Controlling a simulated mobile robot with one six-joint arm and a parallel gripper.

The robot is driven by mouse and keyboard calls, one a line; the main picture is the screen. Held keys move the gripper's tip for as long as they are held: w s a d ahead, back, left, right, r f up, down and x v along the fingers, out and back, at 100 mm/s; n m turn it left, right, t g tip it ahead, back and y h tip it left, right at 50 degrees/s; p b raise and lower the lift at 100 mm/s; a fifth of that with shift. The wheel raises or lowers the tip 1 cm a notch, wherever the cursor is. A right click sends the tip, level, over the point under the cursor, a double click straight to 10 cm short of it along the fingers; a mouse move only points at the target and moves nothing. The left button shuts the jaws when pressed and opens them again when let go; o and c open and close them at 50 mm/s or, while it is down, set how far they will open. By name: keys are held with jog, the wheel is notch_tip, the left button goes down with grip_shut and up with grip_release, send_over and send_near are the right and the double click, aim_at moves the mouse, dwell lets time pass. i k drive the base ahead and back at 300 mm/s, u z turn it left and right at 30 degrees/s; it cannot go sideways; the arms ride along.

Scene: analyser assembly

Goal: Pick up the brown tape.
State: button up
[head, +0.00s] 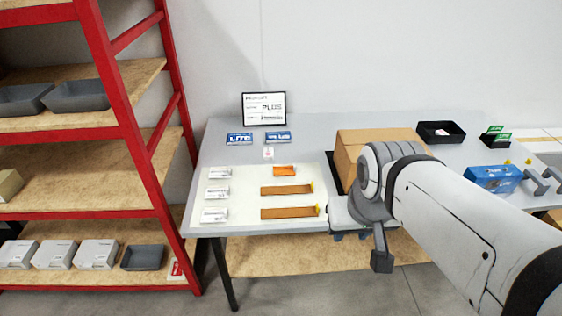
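Two long brown strips with yellow right ends lie on the white mat on the table: an upper strip (287,190) and a lower strip (290,212). A shorter orange-brown piece (284,171) lies above them. I cannot tell for sure which of these is the brown tape. My arm reaches in from the lower right. A dark grey end part of my gripper (382,262) hangs in front of the table's front edge, to the right of and below the strips, apart from them. The fingers do not show clearly.
A cardboard box (370,142) stands behind my arm. White labelled boxes (216,192) lie left on the mat (245,195). A blue package (493,178) and a black tray (440,132) are at right. A red-framed shelf (122,110) borders the table's left.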

aim_at(301, 188)
jog(key=z, duration=0.05)
jog(key=i, duration=1)
jog(key=u, duration=0.05)
